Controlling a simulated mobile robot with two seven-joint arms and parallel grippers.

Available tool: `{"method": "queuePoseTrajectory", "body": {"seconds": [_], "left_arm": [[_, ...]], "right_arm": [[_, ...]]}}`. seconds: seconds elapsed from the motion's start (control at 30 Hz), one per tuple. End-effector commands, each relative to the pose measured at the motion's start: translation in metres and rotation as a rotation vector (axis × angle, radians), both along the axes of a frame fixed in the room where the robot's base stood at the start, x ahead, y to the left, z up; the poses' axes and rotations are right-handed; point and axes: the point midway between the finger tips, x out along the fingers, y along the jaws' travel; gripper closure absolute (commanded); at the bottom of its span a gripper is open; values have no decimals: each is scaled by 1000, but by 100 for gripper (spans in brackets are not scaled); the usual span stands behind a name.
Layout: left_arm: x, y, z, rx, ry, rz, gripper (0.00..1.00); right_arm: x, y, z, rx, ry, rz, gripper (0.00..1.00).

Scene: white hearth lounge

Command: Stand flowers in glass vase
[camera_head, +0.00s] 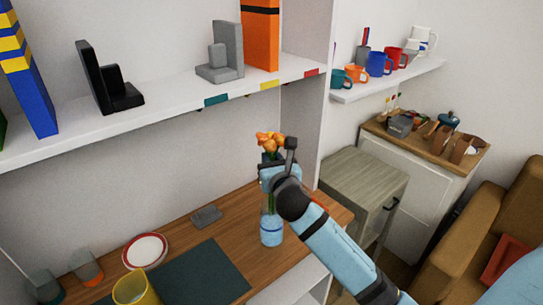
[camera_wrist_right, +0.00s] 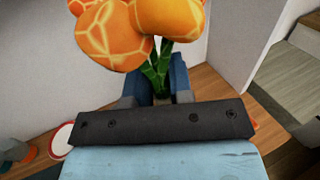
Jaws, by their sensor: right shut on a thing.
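The orange flowers (camera_head: 270,142) have green stems and stand upright above the wooden desk. My right gripper (camera_head: 270,172) is shut on their stems; in the right wrist view the blossoms (camera_wrist_right: 170,18) rise above the two blue fingers (camera_wrist_right: 158,85). The glass vase (camera_head: 271,231), pale blue and clear, stands on the desk directly below the gripper. The green stems reach down to the vase mouth; the arm partly covers this spot, so I cannot tell how deep they go. My left gripper is not in view.
A white shelf (camera_head: 165,112) hangs above. A grey cabinet (camera_head: 362,180) stands right of the desk.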

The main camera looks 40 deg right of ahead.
Motion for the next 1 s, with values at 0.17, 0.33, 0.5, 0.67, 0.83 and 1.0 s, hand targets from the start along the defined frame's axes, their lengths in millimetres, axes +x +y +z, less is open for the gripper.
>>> {"method": "queuePoseTrajectory", "body": {"seconds": [0.17, 0.33, 0.5, 0.67, 0.83, 1.0], "left_arm": [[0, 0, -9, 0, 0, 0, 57], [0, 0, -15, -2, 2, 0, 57], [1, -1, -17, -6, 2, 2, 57], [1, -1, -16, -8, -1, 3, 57], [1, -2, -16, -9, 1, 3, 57], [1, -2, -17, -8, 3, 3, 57]], "right_arm": [[0, 0, -17, -2, 1, 0, 100], [0, 0, -30, -1, -1, 1, 100], [0, 0, -41, -1, -1, 0, 100], [0, 0, -45, 0, -1, 0, 100], [0, 0, -45, 0, -1, 0, 100], [0, 0, -45, 0, -1, 0, 59]]}}
